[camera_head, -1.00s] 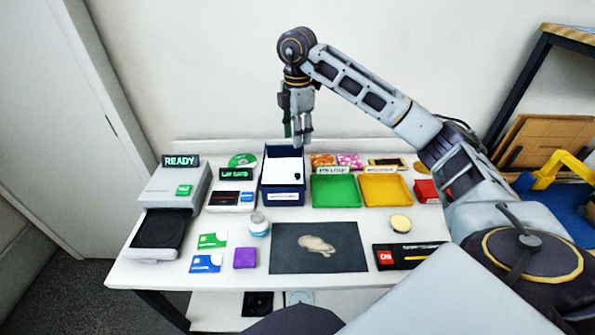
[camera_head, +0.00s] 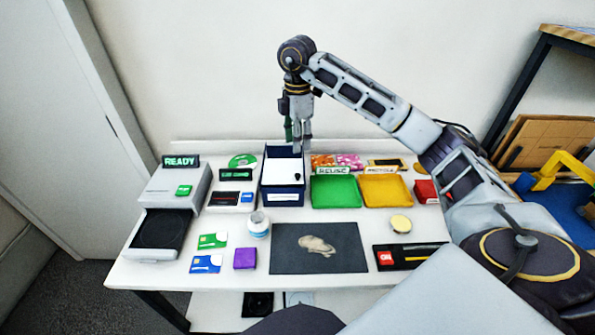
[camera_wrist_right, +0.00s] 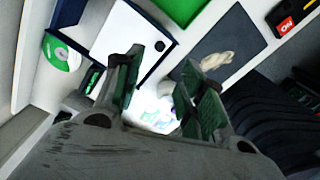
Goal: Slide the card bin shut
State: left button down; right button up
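The card bin (camera_head: 283,198) is a dark blue box at the back middle of the table. A white sliding lid (camera_head: 281,170) with a small dark knob (camera_head: 297,176) covers its front part, and a dark opening shows at the back. My right gripper (camera_head: 302,148) points down over the bin's back end, its tips partly overlapping the bin's rim. In the right wrist view the gripper (camera_wrist_right: 165,80) has its two fingers apart with nothing between them. The white lid (camera_wrist_right: 128,42) and knob (camera_wrist_right: 160,46) show beyond the fingers. Contact cannot be told. My left gripper is not in view.
A green tray (camera_head: 335,191) and a yellow tray (camera_head: 385,191) stand right of the bin. A card reader marked READY (camera_head: 175,185) is at the left. A dark mat (camera_head: 290,262) with a beige item lies in front. A white bottle (camera_head: 259,226) stands near the bin's front.

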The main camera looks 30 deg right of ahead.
aim_at(297, 175)
notch_tip(297, 175, down, 12)
jog(key=shift+f+p, duration=0.1)
jog(key=shift+p, duration=0.25)
dwell(0.4)
grip_shut()
dwell(0.3)
